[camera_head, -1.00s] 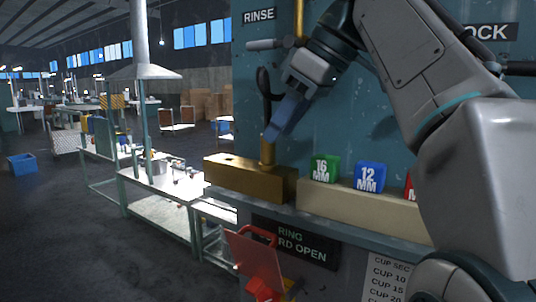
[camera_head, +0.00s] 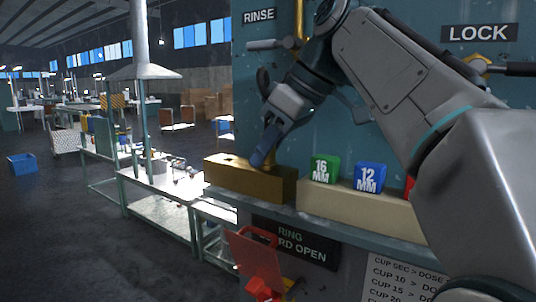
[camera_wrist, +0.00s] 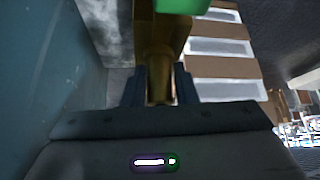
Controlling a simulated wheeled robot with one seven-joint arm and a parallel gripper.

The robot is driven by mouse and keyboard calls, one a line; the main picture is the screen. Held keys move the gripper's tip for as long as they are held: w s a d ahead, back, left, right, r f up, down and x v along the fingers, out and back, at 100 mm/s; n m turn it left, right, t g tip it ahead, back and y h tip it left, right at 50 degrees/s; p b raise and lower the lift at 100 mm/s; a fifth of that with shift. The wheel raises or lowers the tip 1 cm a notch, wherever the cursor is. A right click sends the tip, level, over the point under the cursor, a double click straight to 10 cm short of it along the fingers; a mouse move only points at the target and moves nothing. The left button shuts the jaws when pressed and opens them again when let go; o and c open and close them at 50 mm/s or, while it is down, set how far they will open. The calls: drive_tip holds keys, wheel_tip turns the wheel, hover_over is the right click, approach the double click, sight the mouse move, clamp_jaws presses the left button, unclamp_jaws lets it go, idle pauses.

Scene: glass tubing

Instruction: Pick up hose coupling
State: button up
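A brass upright piece, which I take to be the hose coupling (camera_wrist: 158,55), shows in the wrist view between my two dark fingers. In the head view my gripper (camera_head: 259,158) is low over the brass block (camera_head: 225,172) and hides most of that piece. The fingers of my gripper (camera_wrist: 159,88) lie on either side of the brass, very close to it. I cannot tell whether they press on it or leave a thin gap.
The green 16 MM block (camera_head: 320,169) and blue 12 MM block (camera_head: 369,177) stand on a beige ledge to the right. A teal panel rises close behind. A red-handled part (camera_head: 258,257) hangs below. Open floor lies left.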

clamp_jaws()
drive_tip(key=shift+r, duration=0.15)
